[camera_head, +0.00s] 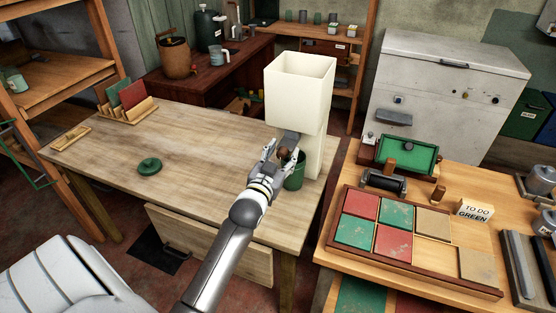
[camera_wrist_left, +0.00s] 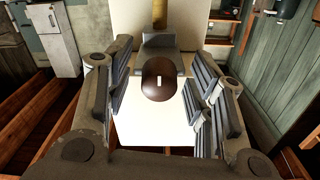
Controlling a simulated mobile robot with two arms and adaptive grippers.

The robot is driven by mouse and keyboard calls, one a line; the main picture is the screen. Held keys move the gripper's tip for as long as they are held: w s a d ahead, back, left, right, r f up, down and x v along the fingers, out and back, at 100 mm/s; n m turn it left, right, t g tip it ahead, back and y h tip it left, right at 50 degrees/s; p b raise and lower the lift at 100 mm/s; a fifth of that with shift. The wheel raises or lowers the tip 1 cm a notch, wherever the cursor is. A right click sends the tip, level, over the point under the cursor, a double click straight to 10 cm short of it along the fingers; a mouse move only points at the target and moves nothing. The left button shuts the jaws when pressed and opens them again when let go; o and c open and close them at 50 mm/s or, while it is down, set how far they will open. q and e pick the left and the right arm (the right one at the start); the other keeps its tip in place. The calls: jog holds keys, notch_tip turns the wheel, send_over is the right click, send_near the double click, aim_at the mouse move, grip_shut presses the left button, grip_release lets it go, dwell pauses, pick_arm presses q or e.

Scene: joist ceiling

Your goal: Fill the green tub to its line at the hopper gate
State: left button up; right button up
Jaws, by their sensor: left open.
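The cream hopper (camera_head: 299,92) stands at the right end of the wooden table, its open top upward. At its front is a grey gate (camera_head: 291,137) with a brown knob (camera_wrist_left: 158,80). The green tub (camera_head: 296,176) sits below the gate, partly hidden behind my gripper; its line and contents cannot be seen. My left gripper (camera_head: 283,153) is open at the knob. In the left wrist view the knob lies between the spread fingers, with gaps on both sides. My right gripper is not in view.
A green lid (camera_head: 149,166) lies on the wooden table (camera_head: 205,150), whose middle is otherwise clear. A rack with green and red panels (camera_head: 126,108) stands at its back left. On the right, another table holds a tile tray (camera_head: 407,267) and a green tray (camera_head: 407,156).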

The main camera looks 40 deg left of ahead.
pick_arm(q)
jog(key=v, duration=1.1)
jog(key=shift+s, duration=0.4)
dwell(4.7)
